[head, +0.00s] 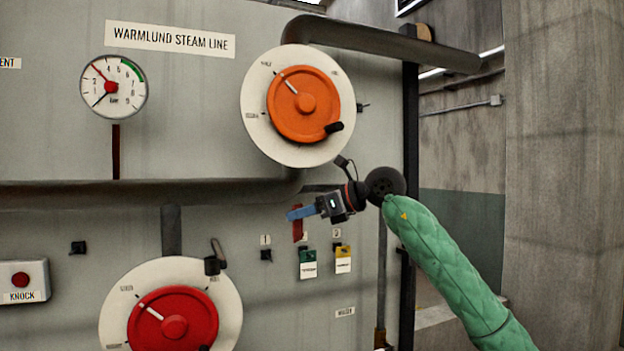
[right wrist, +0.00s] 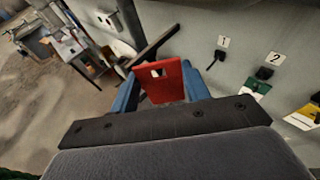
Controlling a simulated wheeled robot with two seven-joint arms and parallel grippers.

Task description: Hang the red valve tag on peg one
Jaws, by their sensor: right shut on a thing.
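The red valve tag (right wrist: 163,84) is a flat red plate with a small hole near its top. In the right wrist view it sits between the blue fingers of my right gripper (right wrist: 161,92), which is shut on it. In the head view the right gripper (head: 293,213) comes from the right, with the partly hidden red tag (head: 297,229) beside its fingers. Peg one (head: 266,256) is a small dark peg under the label 1, bare, lower left of the gripper. Peg one also shows in the right wrist view (right wrist: 217,58), right of the tag. My left gripper is not in view.
A green tag (head: 307,262) hangs on the peg labelled 2 (right wrist: 264,73). A yellow tag (head: 343,259) hangs farther right. An orange valve wheel (head: 290,112) is above and a red one (head: 160,325) lower left. A pipe (head: 140,193) crosses the panel above the pegs.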

